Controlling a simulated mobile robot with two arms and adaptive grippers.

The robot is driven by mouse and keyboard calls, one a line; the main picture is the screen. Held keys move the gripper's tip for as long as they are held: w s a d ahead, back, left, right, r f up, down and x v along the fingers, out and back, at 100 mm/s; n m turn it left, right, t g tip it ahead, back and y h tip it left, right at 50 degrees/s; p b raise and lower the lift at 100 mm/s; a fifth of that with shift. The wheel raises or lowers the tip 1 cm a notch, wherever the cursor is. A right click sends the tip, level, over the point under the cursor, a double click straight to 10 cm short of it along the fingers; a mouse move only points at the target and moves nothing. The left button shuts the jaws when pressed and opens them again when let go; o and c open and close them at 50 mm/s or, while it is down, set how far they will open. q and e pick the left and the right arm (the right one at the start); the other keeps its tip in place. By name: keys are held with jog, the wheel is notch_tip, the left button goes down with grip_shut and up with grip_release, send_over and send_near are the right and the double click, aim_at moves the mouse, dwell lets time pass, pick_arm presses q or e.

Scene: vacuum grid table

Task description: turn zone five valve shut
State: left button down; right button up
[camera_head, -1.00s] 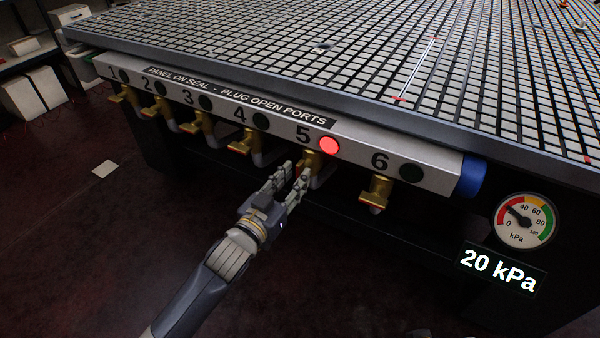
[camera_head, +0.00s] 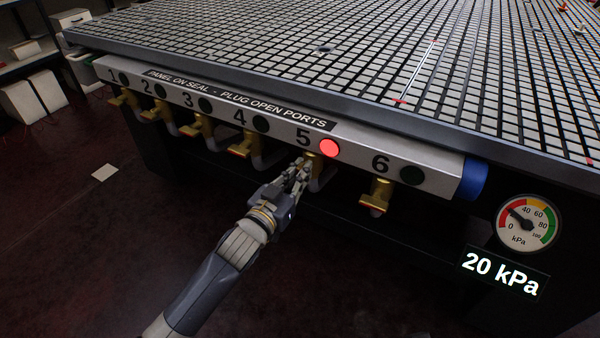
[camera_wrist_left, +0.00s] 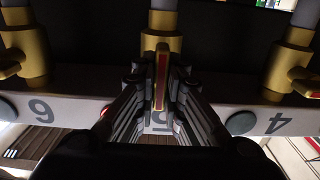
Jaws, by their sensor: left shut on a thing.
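The zone five valve (camera_head: 315,168) is a brass valve under the number 5 on the grey panel, beside a lit red lamp (camera_head: 329,148). My left gripper (camera_head: 303,168) reaches up to it from the front. In the left wrist view, the fingers (camera_wrist_left: 160,95) are shut on the valve's handle (camera_wrist_left: 161,78), which has a red stripe and points along the fingers, away from the valve's brass body (camera_wrist_left: 161,42). In the head view the fingers hide most of the handle. My right gripper is not in view.
Brass valves four (camera_head: 246,145) and six (camera_head: 376,195) flank zone five; their lamps are dark. A dial gauge (camera_head: 528,223) and a display (camera_head: 502,273) reading 20 kPa sit at the right. The gridded table (camera_head: 300,60) lies above. The floor in front is mostly clear.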

pick_arm(q)
jog(key=shift+m, duration=0.3)
jog(key=shift+s+d+r+m+p, duration=0.1)
jog(key=shift+m+p, duration=1.1)
jog(key=shift+p, duration=0.05)
jog(key=m+p, duration=0.1)
jog(key=m, duration=0.2)
jog(key=m+p, duration=0.1)
jog(key=m, duration=0.3)
jog(key=shift+d+f+p, duration=0.1)
jog(key=shift+f+p, duration=0.1)
jog(key=shift+p, duration=0.2)
jog(key=m, duration=0.3)
jog(key=shift+s+f+m, duration=0.1)
jog(key=shift+f+m, duration=0.05)
jog(key=shift+m, duration=0.25)
jog(key=shift+d+f+m, duration=0.1)
jog(key=shift+m, duration=1.9)
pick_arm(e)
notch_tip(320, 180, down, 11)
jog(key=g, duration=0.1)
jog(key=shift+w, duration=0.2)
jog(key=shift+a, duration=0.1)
